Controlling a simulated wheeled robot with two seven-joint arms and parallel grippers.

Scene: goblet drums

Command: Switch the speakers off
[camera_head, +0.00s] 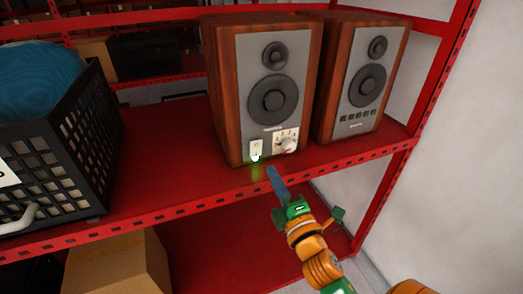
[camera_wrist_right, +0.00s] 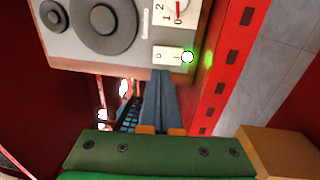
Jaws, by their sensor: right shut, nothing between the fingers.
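Two wooden speakers with grey fronts stand side by side on the red shelf. The left speaker (camera_head: 287,66) has a white rocker switch (camera_head: 256,148) at the lower left of its front and a dial (camera_head: 286,141) beside it. The switch also shows in the right wrist view (camera_wrist_right: 167,55). A bright white dot and a green glow show at its lower end. The right speaker (camera_head: 366,76) has a row of small buttons. My right gripper (camera_head: 271,170) is shut and empty, its blue fingers just in front of and below the switch. In the wrist view the fingertips (camera_wrist_right: 162,73) look close to the switch; contact is unclear. My left gripper is out of view.
A black crate (camera_head: 62,158) with a blue item stands at the left of the red shelf (camera_head: 170,170). A cardboard box (camera_head: 118,267) sits below. A perforated shelf lip runs in front of the speakers, and a red upright post stands at the right.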

